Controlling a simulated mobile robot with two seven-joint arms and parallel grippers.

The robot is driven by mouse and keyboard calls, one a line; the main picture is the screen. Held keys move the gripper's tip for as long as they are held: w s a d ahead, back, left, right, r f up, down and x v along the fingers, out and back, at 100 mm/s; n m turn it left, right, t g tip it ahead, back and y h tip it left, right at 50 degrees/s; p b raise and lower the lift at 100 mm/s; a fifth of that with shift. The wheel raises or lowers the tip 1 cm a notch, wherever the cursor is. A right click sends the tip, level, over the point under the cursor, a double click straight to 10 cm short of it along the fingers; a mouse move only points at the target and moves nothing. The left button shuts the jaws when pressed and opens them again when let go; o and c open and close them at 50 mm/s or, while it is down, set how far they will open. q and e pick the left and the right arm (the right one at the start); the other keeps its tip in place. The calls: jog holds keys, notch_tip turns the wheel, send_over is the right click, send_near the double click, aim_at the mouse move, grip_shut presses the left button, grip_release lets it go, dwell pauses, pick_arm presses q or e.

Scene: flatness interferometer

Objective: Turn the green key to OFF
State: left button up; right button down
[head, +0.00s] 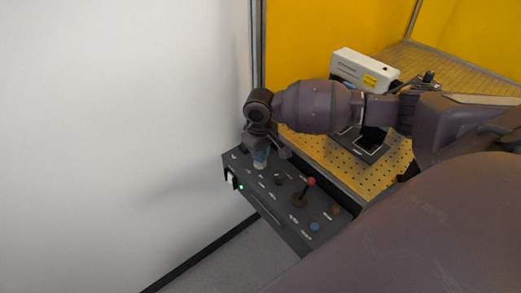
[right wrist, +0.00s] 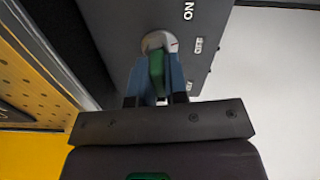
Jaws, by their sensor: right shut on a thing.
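The green key (right wrist: 157,72) stands in a round silver lock (right wrist: 158,41) on the dark control panel (right wrist: 125,20), in the right wrist view. My right gripper (right wrist: 156,84) is shut on it, with one blue finger on each side. In the head view my right gripper (head: 260,159) is at the panel's far left corner, and the key is hidden there. My left gripper is not in view.
The panel (head: 269,205) also carries a red-tipped joystick (head: 308,188), a blue button (head: 314,226), a black knob (head: 279,178) and a lit green lamp (head: 241,187). A perforated board (head: 328,160) and a white instrument (head: 360,68) lie behind. A white wall (head: 120,120) is at left.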

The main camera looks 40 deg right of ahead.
jog(key=shift+s+f, duration=0.15)
jog(key=shift+f, duration=0.1)
jog(key=shift+m, duration=0.3)
jog(key=shift+m+p, duration=1)
jog(key=shift+p, duration=0.85)
jog(key=c, duration=1.1)
grip_release()
jog(key=shift+o, duration=0.2)
jog(key=shift+r, duration=0.1)
